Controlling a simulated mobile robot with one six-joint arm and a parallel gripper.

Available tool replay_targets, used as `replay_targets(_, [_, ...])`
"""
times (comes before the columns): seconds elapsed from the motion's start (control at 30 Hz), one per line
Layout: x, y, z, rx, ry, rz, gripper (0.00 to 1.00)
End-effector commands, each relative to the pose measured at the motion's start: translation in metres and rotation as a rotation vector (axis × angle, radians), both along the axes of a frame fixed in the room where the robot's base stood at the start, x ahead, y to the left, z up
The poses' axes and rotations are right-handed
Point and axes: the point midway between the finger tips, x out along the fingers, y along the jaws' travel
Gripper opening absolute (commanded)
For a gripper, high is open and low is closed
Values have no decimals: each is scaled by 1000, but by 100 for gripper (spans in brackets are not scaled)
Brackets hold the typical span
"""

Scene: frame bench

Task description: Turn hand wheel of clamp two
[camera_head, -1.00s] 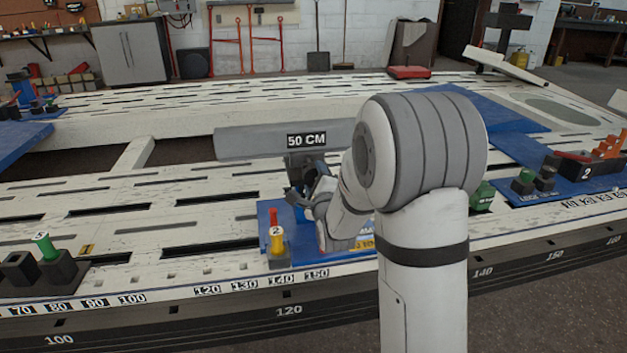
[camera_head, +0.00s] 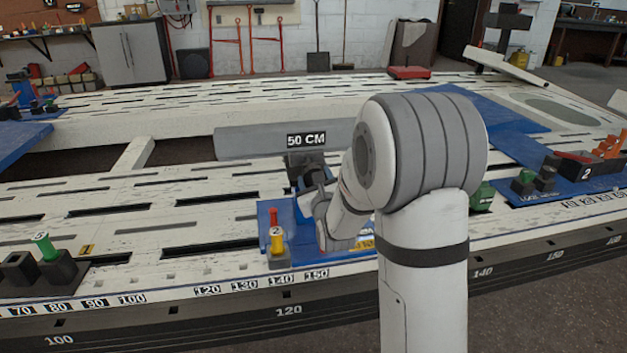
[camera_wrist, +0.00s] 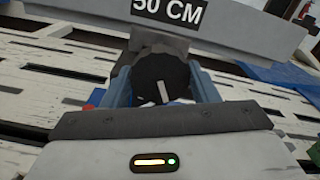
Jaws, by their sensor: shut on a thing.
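In the wrist view the dark round hand wheel (camera_wrist: 150,72), with a pale stripe on its face, sits between the two blue-grey fingers of my gripper (camera_wrist: 164,84). The gripper is shut on it. In the head view my gripper (camera_head: 308,192) is at the clamp below the grey bar (camera_head: 250,143) marked 50 CM. My arm and wrist hide most of the clamp and the wheel there.
The slotted white bench frame (camera_head: 130,225) spreads around the clamp. A green post (camera_head: 45,246) on a black block stands at the left. At the right another blue plate (camera_head: 560,190) carries a black tray (camera_head: 600,172) with orange parts.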

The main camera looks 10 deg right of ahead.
Motion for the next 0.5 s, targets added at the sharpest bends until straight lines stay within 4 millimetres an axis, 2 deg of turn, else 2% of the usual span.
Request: replay_targets(0.5, [-1, -2, -2, 96, 5, -5, 31])
